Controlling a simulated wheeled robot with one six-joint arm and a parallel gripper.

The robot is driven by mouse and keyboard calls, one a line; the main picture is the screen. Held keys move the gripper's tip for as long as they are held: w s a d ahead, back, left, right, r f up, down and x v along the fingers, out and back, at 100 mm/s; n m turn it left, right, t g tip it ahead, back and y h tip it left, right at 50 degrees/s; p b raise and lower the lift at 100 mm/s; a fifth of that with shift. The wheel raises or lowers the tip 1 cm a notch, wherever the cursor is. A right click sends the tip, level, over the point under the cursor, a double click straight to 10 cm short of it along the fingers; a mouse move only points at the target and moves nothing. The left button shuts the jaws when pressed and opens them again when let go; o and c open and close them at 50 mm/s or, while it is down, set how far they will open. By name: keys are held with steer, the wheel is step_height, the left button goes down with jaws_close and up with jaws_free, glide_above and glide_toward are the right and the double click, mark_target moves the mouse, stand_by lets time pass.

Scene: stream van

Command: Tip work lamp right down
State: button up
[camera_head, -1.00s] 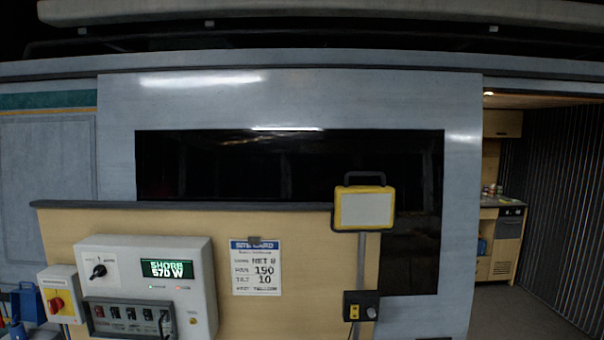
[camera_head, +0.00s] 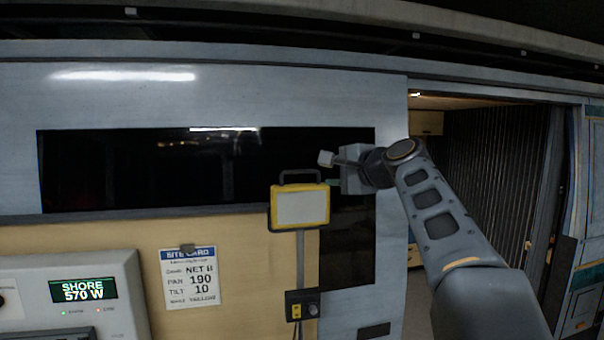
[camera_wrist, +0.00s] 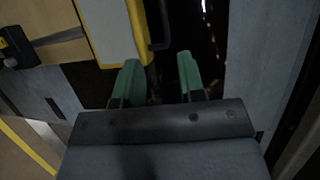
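The work lamp (camera_head: 301,208) has a yellow frame and a pale panel, with a dark handle on top. It stands upright on a grey post (camera_head: 300,262) in front of the wooden panel. In the wrist view its yellow edge and pale panel (camera_wrist: 112,30) show at the upper left, with the dark handle beside them. My gripper (camera_head: 334,183) is just right of the lamp's upper right corner. In the wrist view its two green fingers (camera_wrist: 158,76) are apart with nothing seen between them. The left finger overlaps the lamp's edge; I cannot tell whether they touch.
A dark control box (camera_head: 302,305) sits low on the post. A site card (camera_head: 190,278) and a grey power unit (camera_head: 75,290) reading SHORE 570 W are to the left. The dark window (camera_head: 110,170) is behind. An open doorway (camera_head: 480,150) is at the right, behind my arm.

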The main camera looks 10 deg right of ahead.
mark_target(302, 172)
steer(key=p+x, duration=0.1)
steer(key=x, duration=0.3)
steer(key=p+x, duration=0.2)
steer(key=x, duration=0.2)
steer(key=p+x, duration=0.1)
steer(key=x, duration=0.3)
steer(key=shift+w+r+p, duration=0.1)
steer(key=shift+r+p, duration=0.2)
steer(key=shift+p, duration=0.05)
steer(key=shift+w+a+f, duration=0.2)
steer(key=shift+w+a, duration=0.05)
steer(key=shift+w, duration=0.35)
steer(key=shift+c, duration=0.4)
jaws_close()
